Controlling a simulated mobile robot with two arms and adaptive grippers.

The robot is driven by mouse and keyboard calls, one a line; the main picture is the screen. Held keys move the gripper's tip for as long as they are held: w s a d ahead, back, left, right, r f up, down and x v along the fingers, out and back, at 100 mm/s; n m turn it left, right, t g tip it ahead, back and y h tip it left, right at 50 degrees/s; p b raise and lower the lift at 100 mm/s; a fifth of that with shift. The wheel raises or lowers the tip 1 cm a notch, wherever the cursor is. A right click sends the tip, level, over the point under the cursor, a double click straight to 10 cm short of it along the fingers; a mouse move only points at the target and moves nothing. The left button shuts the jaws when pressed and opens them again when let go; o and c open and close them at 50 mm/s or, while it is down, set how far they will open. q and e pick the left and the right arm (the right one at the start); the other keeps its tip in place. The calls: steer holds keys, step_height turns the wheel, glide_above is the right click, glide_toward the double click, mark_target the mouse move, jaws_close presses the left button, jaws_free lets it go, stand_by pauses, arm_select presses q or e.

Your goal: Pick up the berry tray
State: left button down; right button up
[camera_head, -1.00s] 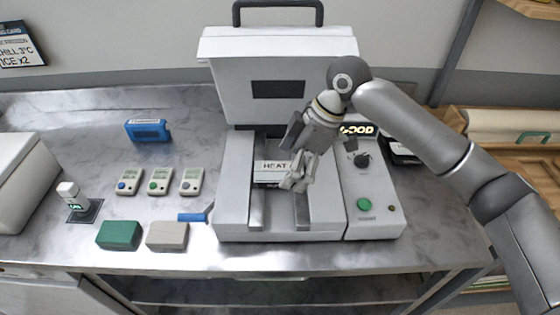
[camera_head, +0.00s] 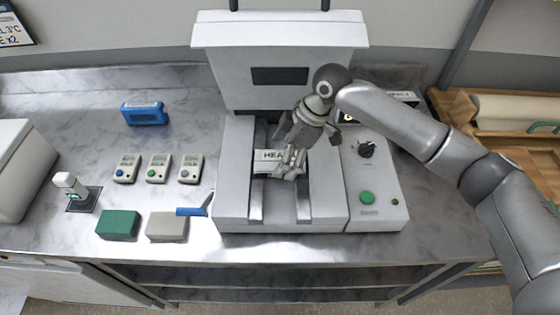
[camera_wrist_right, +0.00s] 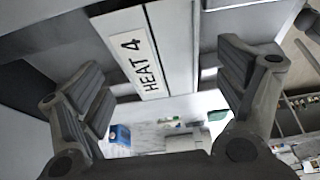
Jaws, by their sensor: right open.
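I cannot make out a berry tray for certain in either view. My right gripper (camera_head: 285,163) is open over the channel of the grey press-like machine (camera_head: 233,170). A white label reading "HEAT" (camera_head: 266,156) is just left of its fingers in the head view. In the right wrist view, the label reads "HEAT 4" (camera_wrist_right: 140,62) and shows between the two spread fingers of the gripper (camera_wrist_right: 165,65). No object is held between them. My gripper and wrist hide part of the channel. My left gripper is not in view.
The machine's raised lid (camera_head: 278,60) stands close behind my right wrist. A green button (camera_head: 367,197) and black knob (camera_head: 366,150) are on its right side. Several small devices, a green block (camera_head: 118,224), a beige block (camera_head: 167,226) and a blue box (camera_head: 145,113) lie left.

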steer(key=x, duration=0.2)
steer(key=shift+a+f+p, duration=0.15)
steer(key=shift+f+p, duration=0.15)
steer(key=shift+f, duration=0.1)
steer(key=c, duration=0.8)
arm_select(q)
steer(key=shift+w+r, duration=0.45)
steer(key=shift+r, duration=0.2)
arm_select(e)
steer(key=c, duration=0.5)
